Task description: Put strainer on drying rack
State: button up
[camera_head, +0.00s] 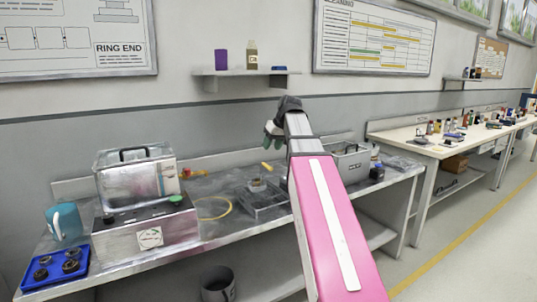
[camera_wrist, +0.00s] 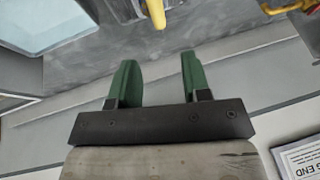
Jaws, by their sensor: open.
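My gripper (camera_head: 273,131) is raised above the rear of the workbench and open, with nothing between its green fingers in the wrist view (camera_wrist: 157,80). A yellow handle-like piece (camera_head: 267,167) lies on the bench below it; a yellow end (camera_wrist: 155,12) shows beyond the fingers in the wrist view. A thin yellow hoop (camera_head: 215,208) lies beside the steel machine. I cannot tell for sure which yellow thing belongs to the strainer. A dark open-framed tray (camera_head: 264,204), possibly the drying rack, stands mid-bench, with a small round item (camera_head: 257,185) at its back.
A steel machine (camera_head: 146,233) with a clear-sided tank (camera_head: 137,178), a blue mug (camera_head: 67,222) and a blue tray (camera_head: 47,285) of dark rings fill the bench's left. A grey box (camera_head: 350,162) stands at right. A wall shelf (camera_head: 246,72) is above.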

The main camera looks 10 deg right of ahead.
jog(key=shift+v, duration=0.9)
dwell(0.7)
